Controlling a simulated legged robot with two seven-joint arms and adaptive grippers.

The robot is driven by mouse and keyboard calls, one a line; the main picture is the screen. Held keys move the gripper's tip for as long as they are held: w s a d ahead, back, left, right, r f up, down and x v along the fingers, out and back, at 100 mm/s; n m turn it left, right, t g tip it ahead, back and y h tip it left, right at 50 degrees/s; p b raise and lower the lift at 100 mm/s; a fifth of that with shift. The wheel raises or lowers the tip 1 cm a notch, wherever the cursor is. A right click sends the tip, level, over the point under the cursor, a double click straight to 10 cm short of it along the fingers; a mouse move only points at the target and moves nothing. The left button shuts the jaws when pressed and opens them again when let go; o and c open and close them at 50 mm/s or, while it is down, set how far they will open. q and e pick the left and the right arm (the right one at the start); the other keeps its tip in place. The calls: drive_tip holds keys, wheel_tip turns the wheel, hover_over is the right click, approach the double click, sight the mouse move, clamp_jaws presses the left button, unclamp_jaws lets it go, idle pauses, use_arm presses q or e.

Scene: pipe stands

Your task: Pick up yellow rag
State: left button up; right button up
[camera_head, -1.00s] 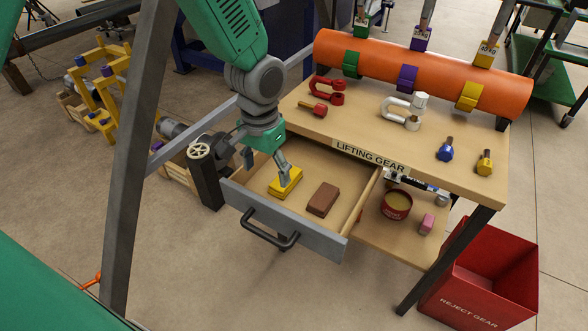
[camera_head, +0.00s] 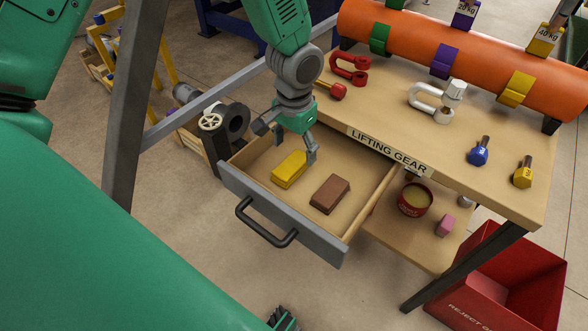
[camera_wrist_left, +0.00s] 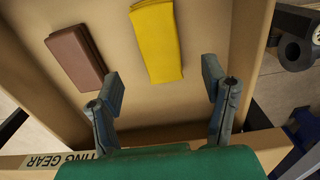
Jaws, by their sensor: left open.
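The yellow rag (camera_head: 289,169) is a folded block lying in the open drawer (camera_head: 243,184), left of a brown folded cloth (camera_head: 330,194). My left gripper (camera_head: 295,146) is open and empty above the drawer, just behind the rag, with its fingers apart. In the left wrist view the yellow rag (camera_wrist_left: 157,40) lies on the drawer floor beyond the open fingers of the left gripper (camera_wrist_left: 162,86), roughly in line with the gap between them. The brown cloth (camera_wrist_left: 76,57) is to its left. My right gripper does not show clearly.
The tabletop (camera_head: 420,140) above the drawer holds red and white shackles and blue and yellow eyebolts. An orange pipe (camera_head: 400,40) lies behind them. A red tin (camera_head: 414,199) sits on the lower shelf. A red reject bin (camera_head: 505,285) stands at right.

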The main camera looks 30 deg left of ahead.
sight(293, 161)
use_arm(q)
drive_tip(key=shift+s+a+f, duration=0.1)
drive_tip(key=shift+a+f, duration=0.2)
drive_tip(key=shift+f, duration=0.15)
wheel_tip(293, 161, down, 5)
drive_tip(key=shift+d+r+b, duration=0.15)
drive_tip(key=shift+b, duration=0.8)
drive_tip(key=shift+d, duration=0.1)
drive_tip(key=c, duration=1.1)
drive_tip(key=shift+c, duration=0.2)
